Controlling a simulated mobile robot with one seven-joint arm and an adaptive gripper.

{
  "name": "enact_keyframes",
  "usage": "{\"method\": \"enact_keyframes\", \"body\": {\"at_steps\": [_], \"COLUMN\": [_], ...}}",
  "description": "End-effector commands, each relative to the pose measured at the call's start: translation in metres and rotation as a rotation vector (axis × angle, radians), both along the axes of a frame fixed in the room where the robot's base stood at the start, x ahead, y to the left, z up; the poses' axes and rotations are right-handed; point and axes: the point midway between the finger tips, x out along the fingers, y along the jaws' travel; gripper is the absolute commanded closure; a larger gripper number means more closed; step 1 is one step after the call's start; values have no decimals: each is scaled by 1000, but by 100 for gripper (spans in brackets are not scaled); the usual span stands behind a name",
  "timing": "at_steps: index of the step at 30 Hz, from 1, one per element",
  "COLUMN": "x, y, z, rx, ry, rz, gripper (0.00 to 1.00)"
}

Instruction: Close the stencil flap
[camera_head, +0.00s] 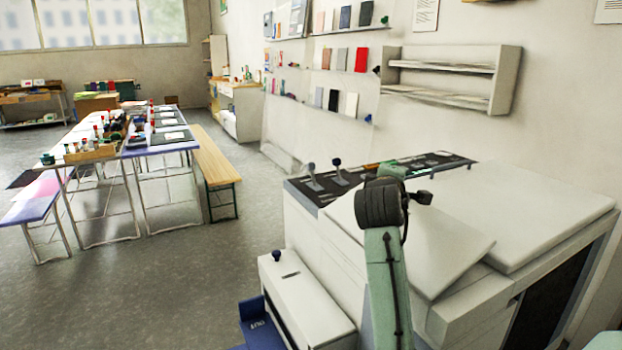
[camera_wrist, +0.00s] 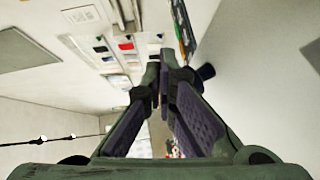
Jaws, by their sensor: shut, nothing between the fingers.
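A large white machine (camera_head: 540,245) stands at the right in the head view. A flat white panel on its top, which looks like the stencil flap (camera_head: 450,245), slopes slightly, and my arm crosses in front of it. I cannot tell how far the flap stands open. My gripper (camera_wrist: 158,66) is shut and empty in the wrist view, its dark purple fingers meeting at the tips. In the head view my wrist is over the machine top, and the fingers are not clear. A pale surface (camera_wrist: 250,70) lies right of the fingers; contact is not visible.
A dark control strip (camera_head: 430,164) with levers (camera_head: 339,172) runs along the machine's back and left. A white unit (camera_head: 300,290) with a blue tray (camera_head: 258,325) stands at its front left. A wall shelf (camera_head: 450,72) hangs behind. Tables and a bench (camera_head: 215,160) stand left, beyond open floor.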

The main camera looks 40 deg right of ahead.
Motion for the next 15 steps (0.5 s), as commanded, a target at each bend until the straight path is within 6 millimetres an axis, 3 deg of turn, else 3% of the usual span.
{"method": "enact_keyframes", "body": {"at_steps": [15], "x": [-5], "y": [-21], "z": [-33], "rx": [111], "ry": [-27], "rz": [0], "gripper": [100]}}
